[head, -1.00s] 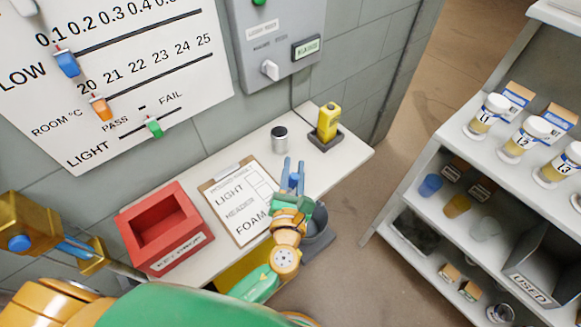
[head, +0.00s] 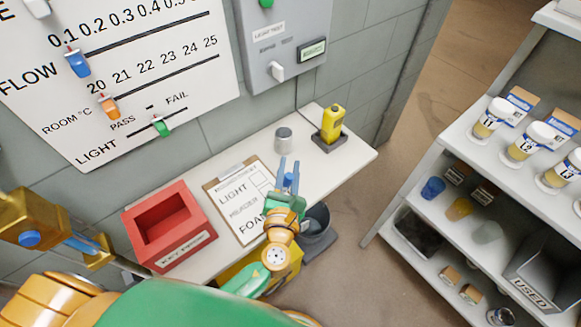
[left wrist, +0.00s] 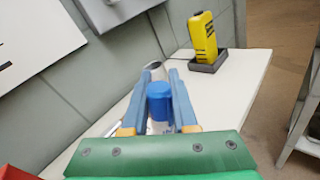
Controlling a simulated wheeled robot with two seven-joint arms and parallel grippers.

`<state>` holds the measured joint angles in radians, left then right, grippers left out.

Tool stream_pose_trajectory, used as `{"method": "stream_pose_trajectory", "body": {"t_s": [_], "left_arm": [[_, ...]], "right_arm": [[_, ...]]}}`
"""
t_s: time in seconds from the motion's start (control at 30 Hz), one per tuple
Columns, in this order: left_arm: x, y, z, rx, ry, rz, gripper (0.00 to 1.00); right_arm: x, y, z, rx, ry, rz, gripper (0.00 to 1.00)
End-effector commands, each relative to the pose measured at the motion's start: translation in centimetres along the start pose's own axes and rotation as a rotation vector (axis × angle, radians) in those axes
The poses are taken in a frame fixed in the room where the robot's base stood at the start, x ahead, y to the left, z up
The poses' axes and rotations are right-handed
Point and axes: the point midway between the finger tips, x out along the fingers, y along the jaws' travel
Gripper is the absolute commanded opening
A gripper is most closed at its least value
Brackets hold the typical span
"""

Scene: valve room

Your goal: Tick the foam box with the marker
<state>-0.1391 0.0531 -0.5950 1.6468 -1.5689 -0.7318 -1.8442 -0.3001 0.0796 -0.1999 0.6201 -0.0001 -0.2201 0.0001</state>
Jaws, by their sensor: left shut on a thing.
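My left gripper (head: 288,172) is shut on a blue marker (head: 288,181) over the right side of the clipboard sheet. The marker also shows between the fingers in the left wrist view (left wrist: 159,100), with a pale part below its blue end. The clipboard sheet (head: 236,215) lies on the bench with printed rows; LIGHT and FOAM are legible. Empty-looking boxes (head: 262,176) show on its upper right. The box beside FOAM is hidden by my gripper, and so is the marker's tip. I cannot tell whether the marker touches the paper.
A red open key box (head: 201,224) stands left of the clipboard. A grey metal cup (head: 284,139) and a yellow device (head: 333,122) in a dark holder stand behind. A dark bin (head: 316,227) is below right. A shelf with jars (head: 488,118) stands at right.

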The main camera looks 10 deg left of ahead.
Motion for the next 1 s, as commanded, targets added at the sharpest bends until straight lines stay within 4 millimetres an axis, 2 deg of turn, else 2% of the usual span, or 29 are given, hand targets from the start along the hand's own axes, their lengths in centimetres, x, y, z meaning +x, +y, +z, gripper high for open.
{"method": "stream_pose_trajectory", "body": {"t_s": [0.33, 1.0], "left_arm": [[0.1, -1.4, 0.3, -0.002, 0.002, -0.003, 0.00], [-0.9, -0.9, 0.3, -0.002, 0.001, -0.002, 0.00]], "right_arm": [[0.2, 0.0, 0.0, 0.000, 0.000, 0.000, 0.50], [-0.4, 0.0, 0.0, 0.000, 0.000, 0.000, 0.50]]}}
